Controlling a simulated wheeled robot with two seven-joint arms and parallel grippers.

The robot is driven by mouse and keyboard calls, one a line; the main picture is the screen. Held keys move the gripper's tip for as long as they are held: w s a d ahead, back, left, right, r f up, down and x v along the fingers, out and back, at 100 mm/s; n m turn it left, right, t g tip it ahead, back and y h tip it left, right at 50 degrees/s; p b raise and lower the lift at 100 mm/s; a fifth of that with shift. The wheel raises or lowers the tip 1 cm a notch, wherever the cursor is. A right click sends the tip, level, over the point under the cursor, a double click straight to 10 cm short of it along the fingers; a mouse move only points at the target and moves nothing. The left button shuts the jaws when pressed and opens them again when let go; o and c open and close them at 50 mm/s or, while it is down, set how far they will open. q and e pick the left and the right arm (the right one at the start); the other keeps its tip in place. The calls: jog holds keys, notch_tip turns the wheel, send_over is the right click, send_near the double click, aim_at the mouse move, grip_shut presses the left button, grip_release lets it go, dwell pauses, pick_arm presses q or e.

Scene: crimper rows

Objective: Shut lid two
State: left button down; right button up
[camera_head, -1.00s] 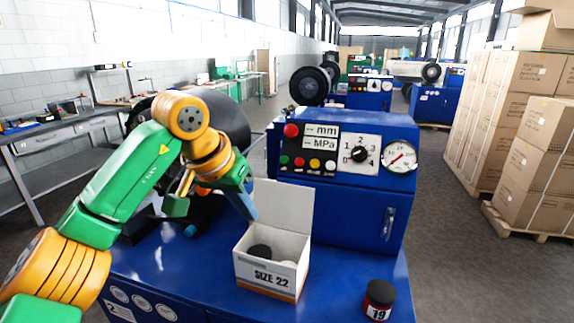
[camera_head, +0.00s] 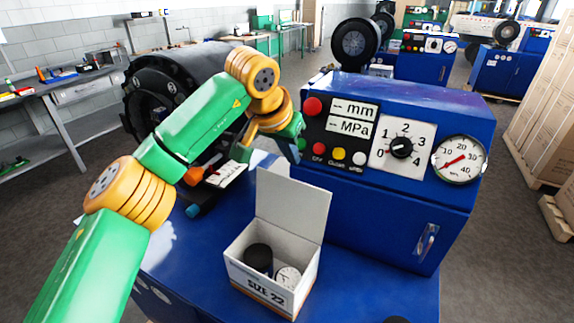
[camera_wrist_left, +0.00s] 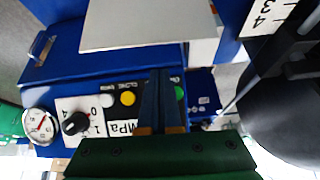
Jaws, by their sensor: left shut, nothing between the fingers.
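A white cardboard box marked SIZE 22 (camera_head: 262,280) stands on the blue machine top. Its lid (camera_head: 292,205) is open and stands upright at the back of the box. Inside lie a black round piece (camera_head: 258,258) and a pale round piece (camera_head: 288,277). My left gripper (camera_head: 293,156) is shut and empty, above the lid's top edge in the picture, in front of the control panel. In the left wrist view its closed fingers (camera_wrist_left: 161,98) point at a pale flat panel, probably the lid (camera_wrist_left: 150,25). My right gripper is not in view.
The blue control panel (camera_head: 330,160) with buttons, a dial (camera_head: 402,147) and a gauge (camera_head: 459,159) rises just behind the box. The black crimper head (camera_head: 150,105) is at left.

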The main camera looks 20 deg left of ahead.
pick_arm(q)
jog(key=a+p+x, duration=0.1)
jog(key=x, duration=0.3)
jog(key=s, duration=0.2)
jog(key=s+r, duration=0.1)
jog(key=shift+s, duration=0.35)
jog(key=shift+w+d+f, duration=0.15)
jog(key=shift+w+f, duration=0.05)
jog(key=shift+w, duration=0.05)
